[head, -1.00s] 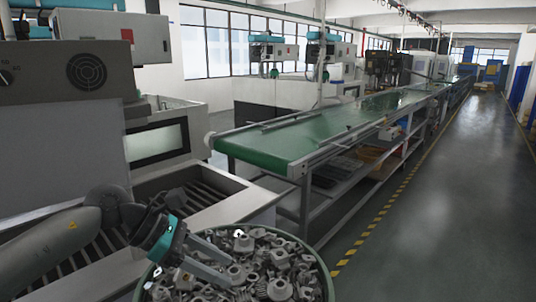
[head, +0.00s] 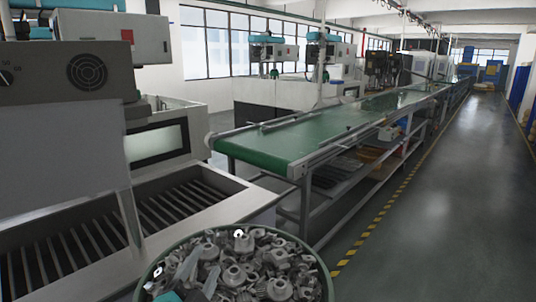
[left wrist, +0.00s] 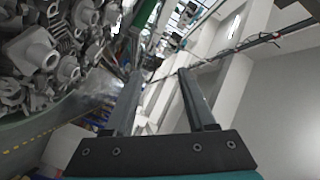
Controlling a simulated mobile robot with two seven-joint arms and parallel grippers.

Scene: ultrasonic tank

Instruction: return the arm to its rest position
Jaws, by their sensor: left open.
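My left gripper (head: 204,266) shows only in part at the bottom edge of the head view, in front of the round bin of metal parts. Its two grey fingers stand apart, and a bit of its teal body shows below them. In the left wrist view the open fingers (left wrist: 160,75) have nothing between them. The rest of the left arm is out of the head view. My right gripper is in neither view.
The round green-rimmed bin (head: 151,268) is full of grey metal parts (head: 240,262). A slatted metal tank (head: 250,197) stands to its left. A green conveyor (head: 290,150) runs behind. The aisle floor (head: 450,200) at right is clear.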

